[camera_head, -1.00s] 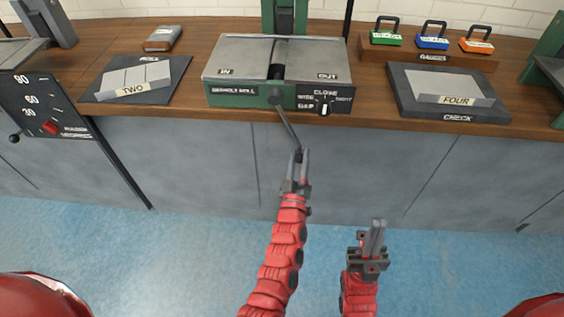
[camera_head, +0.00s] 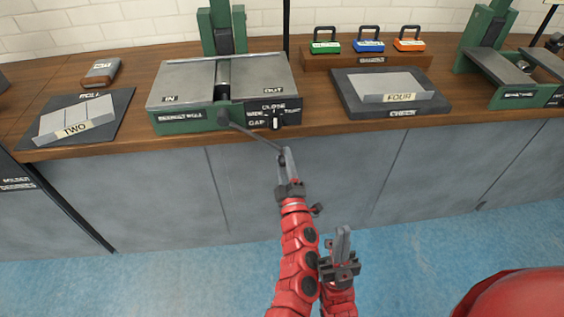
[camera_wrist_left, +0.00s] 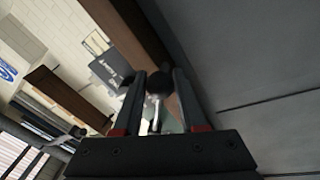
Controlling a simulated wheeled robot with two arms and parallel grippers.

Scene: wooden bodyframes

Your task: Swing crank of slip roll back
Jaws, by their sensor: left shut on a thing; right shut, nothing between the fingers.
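The slip roll (camera_head: 190,78) is a green machine with grey plates marked IN and OUT, standing on the bench. Its dark crank (camera_head: 250,133) runs from a hub on the front face down and to the right, past the bench edge. My left gripper (camera_head: 284,162) is shut on the crank's handle end, in front of the cabinet. In the left wrist view the round dark knob (camera_wrist_left: 159,82) sits between the two fingers. My right gripper (camera_head: 342,243) is shut and empty, lower and to the right, touching nothing.
A CLOSE/GAP dial (camera_head: 275,122) is on the machine's front, close to the crank. Plates marked TWO (camera_head: 75,122) and FOUR (camera_head: 398,88) lie on dark mats either side. Coloured padlock-like gauges (camera_head: 368,46) stand behind. The floor in front is clear.

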